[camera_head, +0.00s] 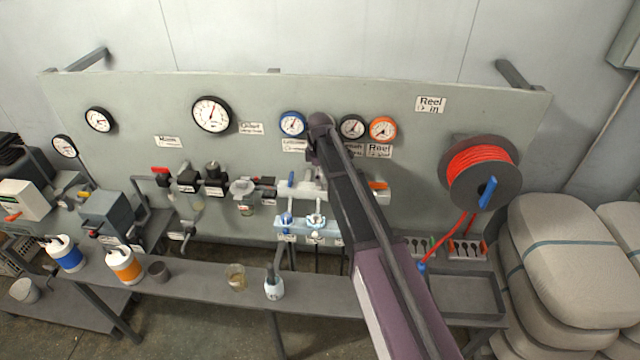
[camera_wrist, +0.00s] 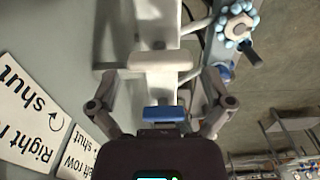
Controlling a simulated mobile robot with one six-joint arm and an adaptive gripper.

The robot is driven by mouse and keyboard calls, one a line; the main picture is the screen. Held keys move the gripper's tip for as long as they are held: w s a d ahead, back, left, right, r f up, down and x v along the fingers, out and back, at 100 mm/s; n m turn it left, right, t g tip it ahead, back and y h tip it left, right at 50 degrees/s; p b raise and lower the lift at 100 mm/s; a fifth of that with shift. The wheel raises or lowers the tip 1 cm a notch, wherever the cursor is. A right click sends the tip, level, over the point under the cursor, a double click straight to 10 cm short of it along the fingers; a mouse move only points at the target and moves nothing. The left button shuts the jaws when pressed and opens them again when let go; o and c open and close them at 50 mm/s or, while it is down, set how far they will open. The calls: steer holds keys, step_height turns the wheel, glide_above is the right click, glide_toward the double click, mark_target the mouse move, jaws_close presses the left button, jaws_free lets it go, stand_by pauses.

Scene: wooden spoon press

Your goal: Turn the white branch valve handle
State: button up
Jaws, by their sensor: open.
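A white T-shaped piece (camera_wrist: 160,62), which looks like the white branch valve handle, lies ahead of my gripper (camera_wrist: 162,80) in the wrist view. My gripper is open, with one finger on each side of the white piece's near end. I cannot tell whether either finger touches it. A blue handle (camera_wrist: 163,113) shows closer to the palm, between the finger bases. In the head view my arm hides the gripper and most of the branch valves. A blue lever (camera_head: 291,179) shows just left of the arm, and an orange handle (camera_head: 378,185) just right.
The grey panel (camera_head: 260,95) carries several gauges and labels. A light blue knob (camera_wrist: 237,28) is at the upper right in the wrist view. A reel of red hose (camera_head: 477,163) hangs right of my arm. Bottles and cups stand on the bench (camera_head: 200,286) below.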

steer(key=shift+f+b, duration=0.55)
steer(key=shift+f, duration=0.2)
steer(key=c, duration=0.8)
